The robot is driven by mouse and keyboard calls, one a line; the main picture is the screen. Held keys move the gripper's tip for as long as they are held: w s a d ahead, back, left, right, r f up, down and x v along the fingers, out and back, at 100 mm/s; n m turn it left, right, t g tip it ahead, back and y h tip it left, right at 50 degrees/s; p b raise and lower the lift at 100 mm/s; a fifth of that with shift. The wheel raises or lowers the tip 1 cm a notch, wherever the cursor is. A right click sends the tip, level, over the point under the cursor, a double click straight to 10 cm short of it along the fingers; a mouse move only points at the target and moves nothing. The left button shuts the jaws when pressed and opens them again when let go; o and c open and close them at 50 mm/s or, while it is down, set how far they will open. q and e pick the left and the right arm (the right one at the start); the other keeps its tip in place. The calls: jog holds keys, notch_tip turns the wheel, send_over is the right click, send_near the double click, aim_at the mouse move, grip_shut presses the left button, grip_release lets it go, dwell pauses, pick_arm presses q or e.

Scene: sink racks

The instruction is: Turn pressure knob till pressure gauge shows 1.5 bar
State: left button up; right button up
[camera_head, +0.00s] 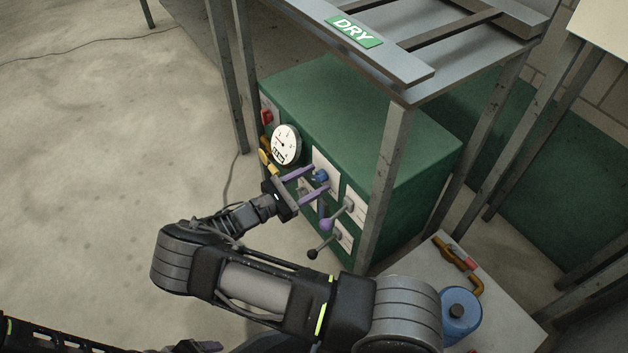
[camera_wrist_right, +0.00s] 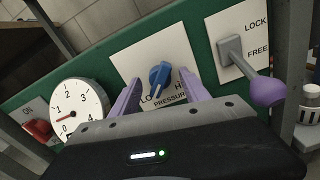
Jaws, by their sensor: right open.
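The blue pressure knob (camera_head: 320,175) sits on a white plate on the front of the green cabinet. In the right wrist view the knob (camera_wrist_right: 159,76) is tilted slightly, above the word "PRESSURE". My right gripper (camera_wrist_right: 162,84) is open, with its purple fingers on either side of the knob; I cannot tell whether they touch it. The same gripper (camera_head: 318,180) reaches the cabinet in the head view. The round white gauge (camera_wrist_right: 77,108) is left of the knob; its red needle appears to point between 0 and 1. My left gripper (camera_head: 196,347) shows only partly at the bottom edge.
A grey lever with a purple ball (camera_wrist_right: 268,91) is right of the knob, by "LOCK" and "FREE". A red switch (camera_wrist_right: 38,129) is left of the gauge. Metal rack legs (camera_head: 385,185) stand close to the cabinet. A blue canister (camera_head: 461,315) is at lower right.

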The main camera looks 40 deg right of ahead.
jog(key=shift+d, duration=0.2)
grip_shut()
dwell(0.6)
